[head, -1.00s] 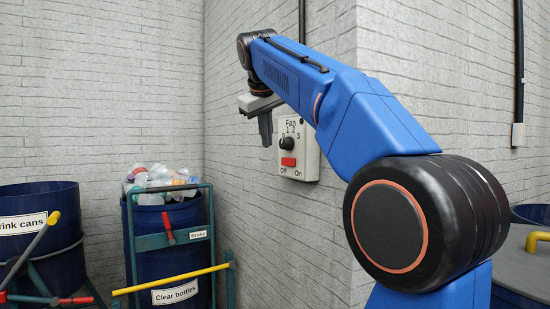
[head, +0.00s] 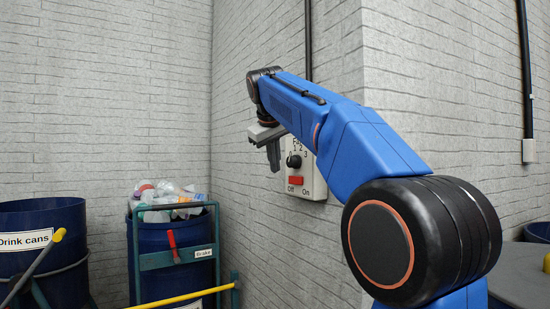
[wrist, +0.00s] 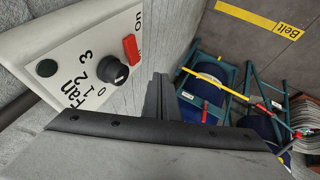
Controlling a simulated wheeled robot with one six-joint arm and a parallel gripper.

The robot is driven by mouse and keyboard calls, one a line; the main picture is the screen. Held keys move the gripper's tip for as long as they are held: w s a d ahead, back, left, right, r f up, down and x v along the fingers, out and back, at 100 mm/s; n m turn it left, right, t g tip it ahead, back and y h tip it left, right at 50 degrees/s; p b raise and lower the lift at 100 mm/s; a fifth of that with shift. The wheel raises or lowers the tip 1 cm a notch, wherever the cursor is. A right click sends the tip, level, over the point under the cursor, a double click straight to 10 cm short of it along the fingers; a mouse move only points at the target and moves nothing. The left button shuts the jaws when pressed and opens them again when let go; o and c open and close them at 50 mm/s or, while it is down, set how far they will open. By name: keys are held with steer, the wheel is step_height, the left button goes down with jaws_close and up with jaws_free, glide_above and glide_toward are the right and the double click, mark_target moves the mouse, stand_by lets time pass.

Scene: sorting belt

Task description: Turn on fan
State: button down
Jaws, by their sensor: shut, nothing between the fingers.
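The fan control box (head: 311,180) is a pale panel on the grey wall, marked "Fan", 0 to 3, Off and On. It has a black knob (head: 294,161) and a red switch (head: 295,180) below it. In the wrist view the box (wrist: 85,55) fills the upper left, with the knob (wrist: 114,70) and red switch (wrist: 131,48) in sight. The switch's position cannot be told. My gripper (head: 274,168) hangs left of the box, fingers down, shut and empty, apparently apart from it. Its fingers (wrist: 158,98) also show in the wrist view. My wrist hides part of the "Fan" lettering.
A drink cans bin (head: 38,215) is farther left. A wall corner juts out right of the box.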

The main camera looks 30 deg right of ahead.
mark_target(296, 180)
steer(key=w+d+f, duration=0.3)
steer(key=d+f, duration=0.1)
steer(key=d, duration=0.1)
steer(key=shift+w+d, duration=0.25)
steer(key=shift+d, duration=0.15)
steer(key=shift+f, duration=0.1)
steer(key=m+g+h, duration=0.1)
steer(key=m, duration=0.1)
steer(key=w+m+g+h, duration=0.1)
steer(key=m, duration=0.1)
steer(key=shift+d+m, duration=0.2)
steer(key=shift+m, duration=0.1)
steer(key=shift+s+a, duration=0.15)
steer(key=shift+s, duration=0.6)
